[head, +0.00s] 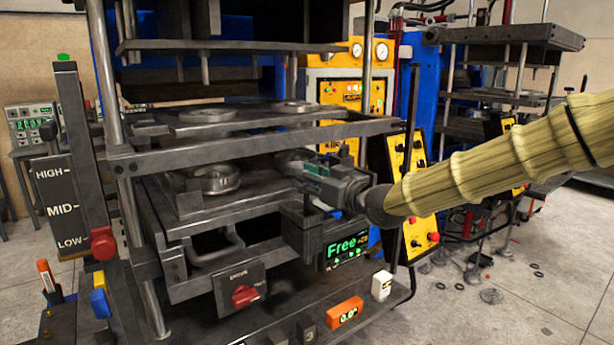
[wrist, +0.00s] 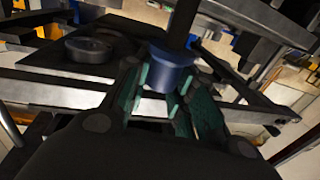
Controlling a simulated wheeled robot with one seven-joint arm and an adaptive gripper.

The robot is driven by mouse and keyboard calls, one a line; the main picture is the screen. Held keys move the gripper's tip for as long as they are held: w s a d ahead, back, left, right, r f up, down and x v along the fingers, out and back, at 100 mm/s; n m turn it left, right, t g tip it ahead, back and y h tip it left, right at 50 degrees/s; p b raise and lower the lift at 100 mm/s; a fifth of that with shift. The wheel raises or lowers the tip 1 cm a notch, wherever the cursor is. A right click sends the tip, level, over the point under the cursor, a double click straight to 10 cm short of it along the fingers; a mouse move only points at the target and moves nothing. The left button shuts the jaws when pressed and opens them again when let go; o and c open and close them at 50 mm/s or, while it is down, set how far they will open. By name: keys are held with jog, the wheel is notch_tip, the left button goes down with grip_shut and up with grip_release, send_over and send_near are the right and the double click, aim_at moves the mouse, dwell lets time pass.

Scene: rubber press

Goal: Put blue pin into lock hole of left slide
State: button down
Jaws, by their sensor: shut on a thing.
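My gripper (head: 316,168) is at the right front corner of the press's lower plate, with its fingers towards the left. In the wrist view its green-padded fingers (wrist: 160,98) are shut around a blue pin (wrist: 168,68) with a dark shaft. The pin is mostly hidden in the head view. A tall dark slide (head: 84,160) stands at the press's left front, far from my gripper. It has a green top and a red knob (head: 103,241) low on its front. I cannot make out its lock hole.
A board (head: 62,205) marked HIGH, MID and LOW stands beside the slide. A metal ring mould (head: 213,180) lies on the lower plate (head: 250,205), also seen in the wrist view (wrist: 88,50). A blue-and-yellow block (head: 99,299) is at the lower left. Press posts stand between.

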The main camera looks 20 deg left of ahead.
aim_at(307, 196)
jog(key=shift+f+b, duration=0.7)
jog(key=shift+f, duration=0.65)
jog(key=shift+f+b, duration=0.65)
jog(key=shift+f, duration=0.5)
dwell(0.4)
jog(key=c, duration=1.1)
grip_release()
jog(key=v, duration=1.2)
jog(key=shift+r, duration=0.1)
